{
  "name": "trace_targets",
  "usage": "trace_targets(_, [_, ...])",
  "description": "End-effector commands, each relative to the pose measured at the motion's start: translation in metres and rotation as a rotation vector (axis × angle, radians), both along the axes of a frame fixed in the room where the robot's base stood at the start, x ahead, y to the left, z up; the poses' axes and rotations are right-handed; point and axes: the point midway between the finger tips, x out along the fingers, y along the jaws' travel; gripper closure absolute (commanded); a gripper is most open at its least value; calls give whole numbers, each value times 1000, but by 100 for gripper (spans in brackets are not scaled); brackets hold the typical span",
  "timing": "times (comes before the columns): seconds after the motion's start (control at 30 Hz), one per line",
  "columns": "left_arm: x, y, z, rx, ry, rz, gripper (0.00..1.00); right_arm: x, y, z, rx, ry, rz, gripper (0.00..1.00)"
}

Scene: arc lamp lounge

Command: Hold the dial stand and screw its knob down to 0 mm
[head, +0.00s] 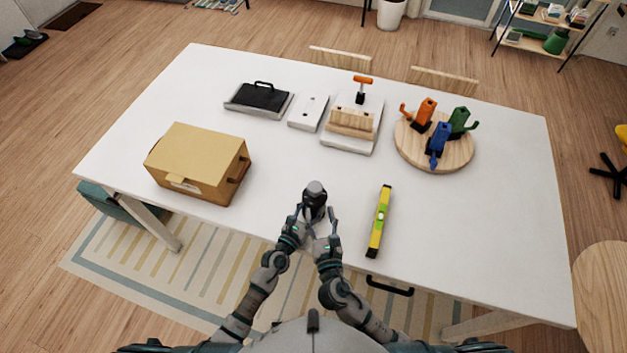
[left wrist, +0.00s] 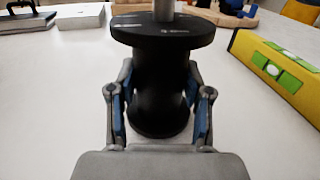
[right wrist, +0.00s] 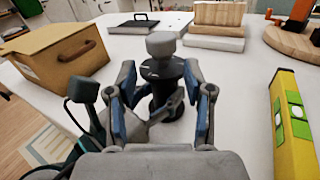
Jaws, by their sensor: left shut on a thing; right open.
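The dial stand (head: 315,205) is a black spool-shaped body standing upright near the front edge of the white table. Its grey knob (head: 316,188) sits on top; it also shows in the right wrist view (right wrist: 161,44). My left gripper (head: 303,216) is shut around the narrow waist of the stand, with a finger on each side in the left wrist view (left wrist: 160,100). My right gripper (head: 327,224) is open beside the stand, on its near right side, and not touching the knob. The knob's top is cut off in the left wrist view. The scale reading is too small to read.
A yellow level (head: 380,222) lies to the right of the stand. A cardboard box (head: 198,163) is at the left. A black-handled tool (head: 258,98), wooden blocks (head: 352,122) and a round board (head: 460,157) with coloured figures stand farther back. The table around the stand is clear.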

Motion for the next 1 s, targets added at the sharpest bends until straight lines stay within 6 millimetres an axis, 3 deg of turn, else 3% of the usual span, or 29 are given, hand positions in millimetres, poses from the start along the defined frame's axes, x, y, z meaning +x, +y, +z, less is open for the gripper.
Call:
trace_targets(0.23, [-2,-1,-7,5,13,-5,100,15,2,-3,-89,-15,-11,48])
trace_targets(0.7, [-3,0,-6,6,12,-5,100,103,15,-3,-84,-14,-10,48])
trace_targets(1.0, [-3,0,-6,6,12,-4,100,118,18,-4,-82,-13,-9,48])
